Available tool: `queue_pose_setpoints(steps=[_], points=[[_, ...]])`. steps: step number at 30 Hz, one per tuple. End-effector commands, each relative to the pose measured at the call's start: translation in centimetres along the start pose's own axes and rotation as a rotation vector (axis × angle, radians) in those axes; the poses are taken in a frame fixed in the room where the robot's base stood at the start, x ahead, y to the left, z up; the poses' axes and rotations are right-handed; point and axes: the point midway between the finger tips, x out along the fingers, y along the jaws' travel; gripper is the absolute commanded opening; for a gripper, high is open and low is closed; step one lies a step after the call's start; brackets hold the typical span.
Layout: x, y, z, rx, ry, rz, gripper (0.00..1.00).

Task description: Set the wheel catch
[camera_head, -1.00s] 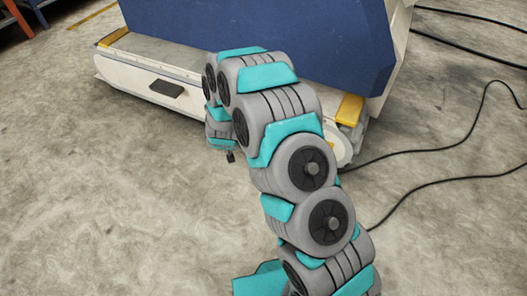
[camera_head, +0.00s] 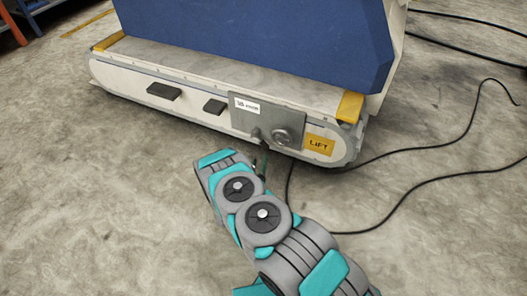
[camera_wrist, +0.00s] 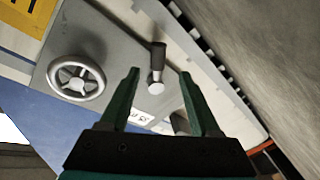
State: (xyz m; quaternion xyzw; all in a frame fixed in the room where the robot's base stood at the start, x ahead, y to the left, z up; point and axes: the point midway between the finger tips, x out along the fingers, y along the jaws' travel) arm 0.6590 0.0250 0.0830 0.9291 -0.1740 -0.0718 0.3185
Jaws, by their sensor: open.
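A grey panel (camera_head: 262,104) sits on the side of the white base, also in the wrist view (camera_wrist: 112,48). A round spoked handwheel (camera_head: 283,136) is on its right in the head view and at left in the wrist view (camera_wrist: 76,79). A small lever with a dark grip (camera_head: 256,133) is beside it; I cannot tell whether this is the catch. My gripper (camera_wrist: 160,73) is open, its green fingers pointing at the panel, with the lever (camera_wrist: 157,68) showing between the fingertips. Contact cannot be told. In the head view the fingers are partly hidden by my wrist.
Two dark pedals (camera_head: 163,90) (camera_head: 214,107) stick out left of the panel. A yellow LIFT label (camera_head: 319,145) is at its right. A blue body (camera_head: 265,40) rises above the base. Black cables (camera_head: 440,178) lie on the floor at right; the floor at left is clear.

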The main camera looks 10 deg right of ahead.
Motion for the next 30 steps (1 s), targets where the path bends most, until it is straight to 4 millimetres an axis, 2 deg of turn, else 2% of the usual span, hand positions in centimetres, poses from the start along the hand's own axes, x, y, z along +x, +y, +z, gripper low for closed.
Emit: queue_pose_setpoints(steps=[4,7,16,21,30], points=[[0.0,0.2,0.3,-0.017,0.021,0.013,0.63],[0.8,0.3,0.2,-0.017,0.023,0.015,0.63],[5.3,0.4,0.2,-0.015,0.021,0.015,0.63],[7.0,0.3,0.2,-0.016,0.020,0.013,0.63],[7.6,0.3,0.2,-0.017,0.018,0.011,0.63]])
